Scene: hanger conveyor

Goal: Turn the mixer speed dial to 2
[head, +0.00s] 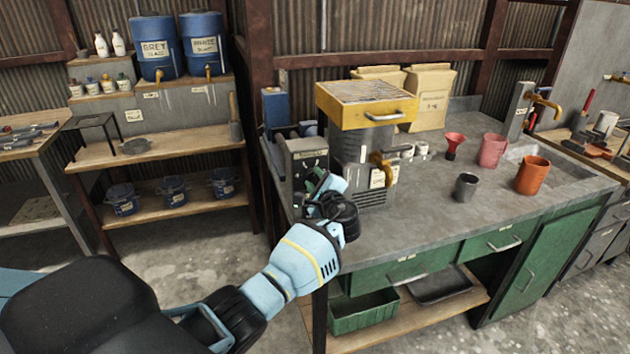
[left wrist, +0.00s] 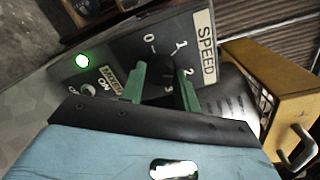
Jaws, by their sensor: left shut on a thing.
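The speed dial (left wrist: 160,76) is a dark knob on the grey control panel (left wrist: 110,55), with marks 0, 1, 2 and 3 around it and a SPEED label (left wrist: 205,48). My left gripper (left wrist: 161,88) has its green fingers on either side of the knob, shut on it. The knob's pointer is too dark and covered to read. In the head view my left gripper (head: 318,184) is at the front of the control box (head: 303,153), hiding the dial. My right gripper is not in view.
A green light (left wrist: 82,61) glows beside the ON switch (left wrist: 90,91). The mixer with a yellow-framed tray (head: 366,113) stands right of the box. A dark cup (head: 465,187), an orange cup (head: 532,175) and a pink cup (head: 492,150) stand farther right on the bench.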

